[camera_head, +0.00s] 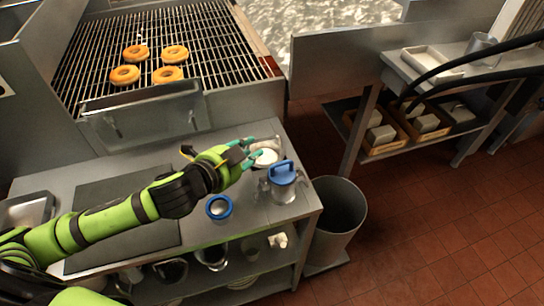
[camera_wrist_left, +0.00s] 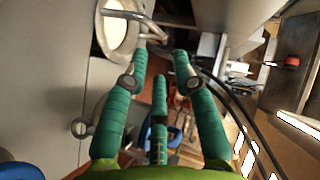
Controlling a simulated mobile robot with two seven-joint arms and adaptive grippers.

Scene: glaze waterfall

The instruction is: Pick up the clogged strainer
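A round metal-rimmed piece filled with white, which looks like the clogged strainer (camera_head: 266,157), lies near the right end of the steel counter. In the left wrist view it shows at the top left as a pale disc (camera_wrist_left: 117,32) with a curved metal bar, partly cut off by the frame. My left gripper (camera_head: 252,153) is right beside it. Its green fingers (camera_wrist_left: 161,62) are spread, with nothing visible between them; the bar's end is near the fingertips. Whether they touch it I cannot tell. My right gripper is in neither view.
A clear pitcher with a blue lid (camera_head: 283,181) stands close by the gripper. A blue-rimmed ring (camera_head: 219,207) lies nearer the counter's front. A grill (camera_head: 110,45) with several donuts is behind. A grey bin (camera_head: 337,210) stands right of the counter.

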